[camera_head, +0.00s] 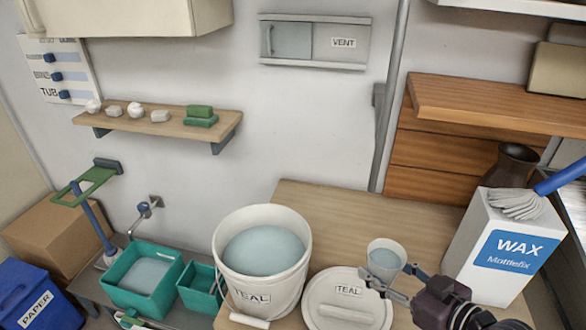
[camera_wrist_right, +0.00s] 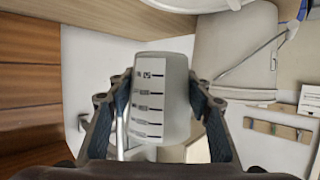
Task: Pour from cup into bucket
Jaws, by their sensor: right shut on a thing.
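A small pale cup (camera_head: 386,256) with bluish liquid in it is held by my right gripper (camera_head: 384,277). The right gripper is shut around the cup's side, above the table and near the lid. In the right wrist view the cup (camera_wrist_right: 160,98) shows dark measuring marks between the two fingers (camera_wrist_right: 157,110). The cup looks about upright in the head view. The white bucket (camera_head: 270,292), labelled TEAL, stands at the table's left part, left of the cup and apart from it. It is open and holds pale blue liquid (camera_head: 263,250). My left gripper is not in view.
A white lid (camera_head: 346,311) labelled TEAL lies right of the bucket, below the cup. A WAX box (camera_head: 500,265), a blue-handled brush (camera_head: 518,204) and a dark vase (camera_head: 510,165) stand at the right. Teal tubs (camera_head: 118,290) sit left of the bucket. Bare tabletop (camera_head: 335,215) shows behind.

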